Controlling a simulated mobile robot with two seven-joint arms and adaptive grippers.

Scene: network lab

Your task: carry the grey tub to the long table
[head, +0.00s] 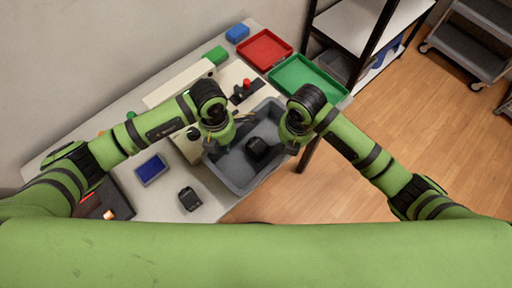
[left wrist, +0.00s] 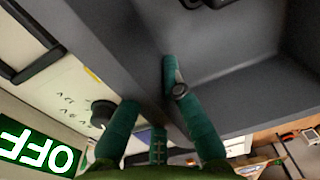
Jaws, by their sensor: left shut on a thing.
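The grey tub (head: 232,172) sits at the right front part of a long light table (head: 225,204), close to its edge, in the head view. A small black object (head: 257,148) lies inside it. My left gripper (head: 217,148) is at the tub's left wall. In the left wrist view my left gripper (left wrist: 150,95) is shut on the wall of the grey tub (left wrist: 115,40), with fingers on both sides of it. My right gripper (head: 292,143) is at the tub's right wall; its fingertips are too unclear to tell whether it is shut.
A red tray (head: 265,49), a green tray (head: 303,77) and a black device with a red knob (head: 245,91) are beyond the tub. A blue container (head: 151,169) and a black object (head: 190,199) are at its left.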

